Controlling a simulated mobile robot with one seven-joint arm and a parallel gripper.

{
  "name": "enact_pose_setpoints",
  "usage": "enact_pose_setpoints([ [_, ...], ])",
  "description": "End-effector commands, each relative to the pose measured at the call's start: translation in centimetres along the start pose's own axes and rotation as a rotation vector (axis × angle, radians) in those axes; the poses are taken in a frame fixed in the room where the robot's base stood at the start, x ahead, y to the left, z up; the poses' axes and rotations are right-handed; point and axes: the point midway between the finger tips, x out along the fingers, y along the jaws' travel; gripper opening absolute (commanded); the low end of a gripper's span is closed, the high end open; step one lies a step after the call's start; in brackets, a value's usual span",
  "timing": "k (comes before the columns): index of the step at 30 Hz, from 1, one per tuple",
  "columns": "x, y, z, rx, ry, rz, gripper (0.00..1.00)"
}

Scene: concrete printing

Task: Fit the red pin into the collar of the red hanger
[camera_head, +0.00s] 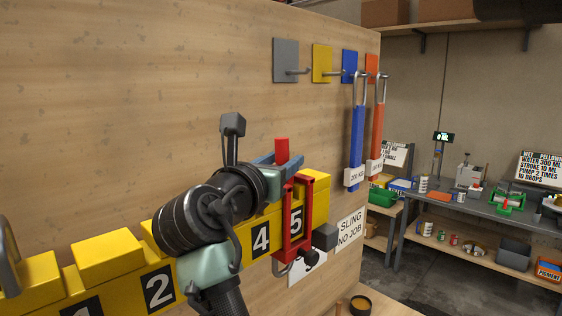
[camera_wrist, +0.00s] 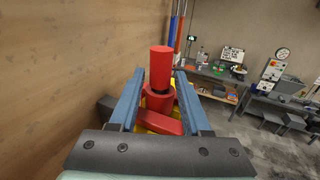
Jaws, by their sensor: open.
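The red pin (camera_head: 282,149) stands upright at the top of the red hanger (camera_head: 288,225), beside the yellow rail's number 5. In the wrist view the pin (camera_wrist: 160,67) rises from the hanger's red collar (camera_wrist: 158,101), with a dark band between them. Its lower end is hidden, so I cannot tell how deep it sits. My gripper (camera_head: 279,160) is open, its blue fingers on either side of the pin and collar. In the wrist view my gripper (camera_wrist: 160,75) shows a gap beside the pin on each side.
The yellow rail (camera_head: 112,256) with numbered places runs along the wooden wall (camera_head: 150,90). Blue (camera_head: 357,135) and orange (camera_head: 377,125) slings hang from pegs to the right. A dark block (camera_head: 325,237) juts out beside the hanger. Cluttered benches (camera_head: 480,205) stand farther right.

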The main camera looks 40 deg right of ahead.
Motion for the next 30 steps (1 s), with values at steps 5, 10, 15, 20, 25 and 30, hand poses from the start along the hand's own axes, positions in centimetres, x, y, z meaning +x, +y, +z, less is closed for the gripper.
enact_pose_setpoints([
  [5, 0.0, -0.1, -0.8, -0.007, 0.014, -0.005, 0.48],
  [10, -1.8, 0.1, -1.1, -0.006, 0.011, -0.001, 0.48],
  [15, -5.6, 0.3, -1.2, -0.004, 0.008, 0.006, 0.48],
  [20, -9.1, 0.3, -0.7, -0.002, 0.002, 0.005, 0.48],
  [25, -11.7, 0.2, -0.4, -0.001, 0.001, 0.003, 0.48],
  [30, -12.9, 0.1, -0.1, -0.002, 0.0, 0.001, 0.48],
])
